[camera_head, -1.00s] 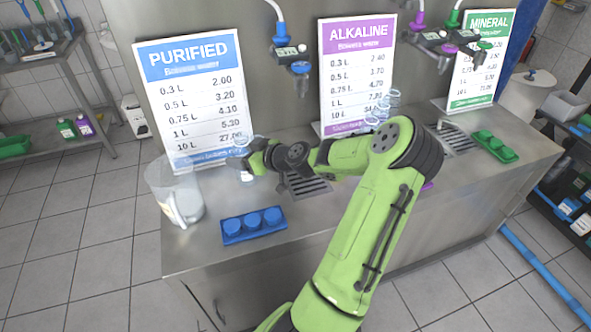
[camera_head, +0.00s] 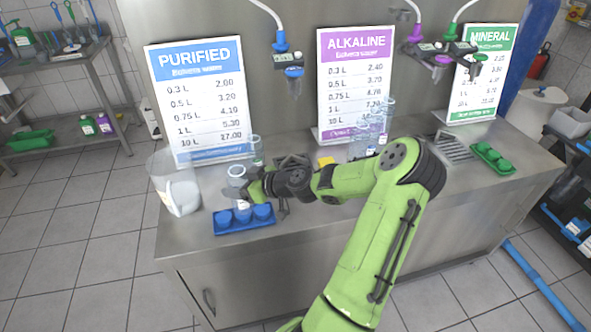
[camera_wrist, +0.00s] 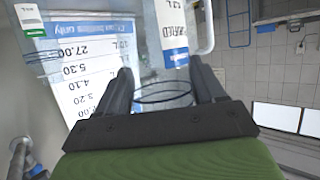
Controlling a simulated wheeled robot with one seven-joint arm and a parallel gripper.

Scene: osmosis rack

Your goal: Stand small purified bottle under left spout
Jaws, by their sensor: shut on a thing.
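A small clear bottle (camera_head: 237,177) is in my gripper (camera_head: 250,187), which is shut on it at the counter's left part, just behind and above the blue cap tray. In the wrist view, its round clear rim (camera_wrist: 163,97) shows between my fingers (camera_wrist: 160,92). A blue and white PURIFIED label (camera_wrist: 173,30) shows beyond; I cannot tell whether it is on this bottle. The blue spout unit (camera_head: 292,68) hangs from the back panel, right of the PURIFIED sign and well above my gripper. The grate below it is largely hidden by my arm.
A clear pitcher (camera_head: 177,187) stands close left of the bottle. The blue tray (camera_head: 228,229) holds blue caps in front. Another clear bottle (camera_head: 257,150) stands near the PURIFIED sign (camera_head: 200,95). Several bottles (camera_head: 366,138) stand beyond my arm.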

